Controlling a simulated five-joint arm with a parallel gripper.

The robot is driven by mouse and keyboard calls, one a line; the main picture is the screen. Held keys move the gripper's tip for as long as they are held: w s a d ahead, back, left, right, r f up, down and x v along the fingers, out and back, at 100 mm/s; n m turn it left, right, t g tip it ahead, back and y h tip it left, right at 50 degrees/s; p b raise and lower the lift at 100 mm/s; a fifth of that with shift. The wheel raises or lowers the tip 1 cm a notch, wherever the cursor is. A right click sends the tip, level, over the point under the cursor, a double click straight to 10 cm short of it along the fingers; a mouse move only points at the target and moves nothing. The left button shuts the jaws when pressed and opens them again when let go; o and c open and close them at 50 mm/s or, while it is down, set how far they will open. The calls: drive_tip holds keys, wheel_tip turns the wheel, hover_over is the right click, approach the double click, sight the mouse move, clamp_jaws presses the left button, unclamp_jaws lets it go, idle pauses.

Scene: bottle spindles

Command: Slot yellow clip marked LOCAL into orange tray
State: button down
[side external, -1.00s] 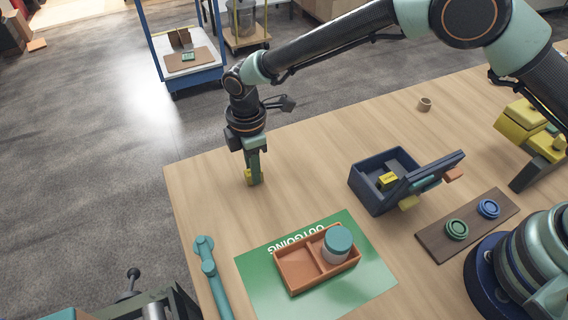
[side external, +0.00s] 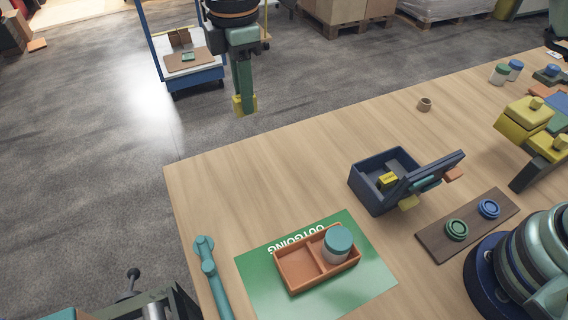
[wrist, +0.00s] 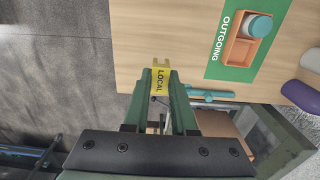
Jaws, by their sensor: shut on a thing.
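My gripper (side external: 245,106) is shut on the yellow clip (wrist: 160,82), whose LOCAL lettering shows between the green fingers in the wrist view. In the side external view the clip (side external: 238,104) shows at the fingertips, held up in the air. The orange tray (side external: 290,276) lies on the green OUTGOING mat (side external: 262,290) and has two compartments. A jar with a teal lid (side external: 338,240) stands in its right compartment; the left one is empty. In the wrist view the tray (wrist: 236,50) is to the right of my gripper.
A dark blue box (side external: 375,200) with its lid open holds another yellow piece (side external: 388,181). A wooden board (side external: 468,225) with green and blue rings lies at the right. A teal handle (side external: 209,265) is by the table's near-left edge. The table's middle left is clear.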

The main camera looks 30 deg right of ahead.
drive_tip(key=shift+s+r, duration=0.1)
drive_tip(key=shift+r, duration=0.2)
drive_tip(key=shift+s+a+f, duration=0.15)
drive_tip(key=shift+s+a, duration=0.05)
drive_tip(key=shift+s, duration=0.15)
drive_tip(key=s+a+f, duration=0.2)
drive_tip(key=s+f, duration=0.5)
drive_tip(key=s, duration=0.2)
hover_over(290, 244)
wheel_tip(290, 244, down, 4)
drive_tip(key=shift+f, duration=1.6)
drive_tip(key=shift+f, duration=0.15)
drive_tip(key=shift+f, duration=1.3)
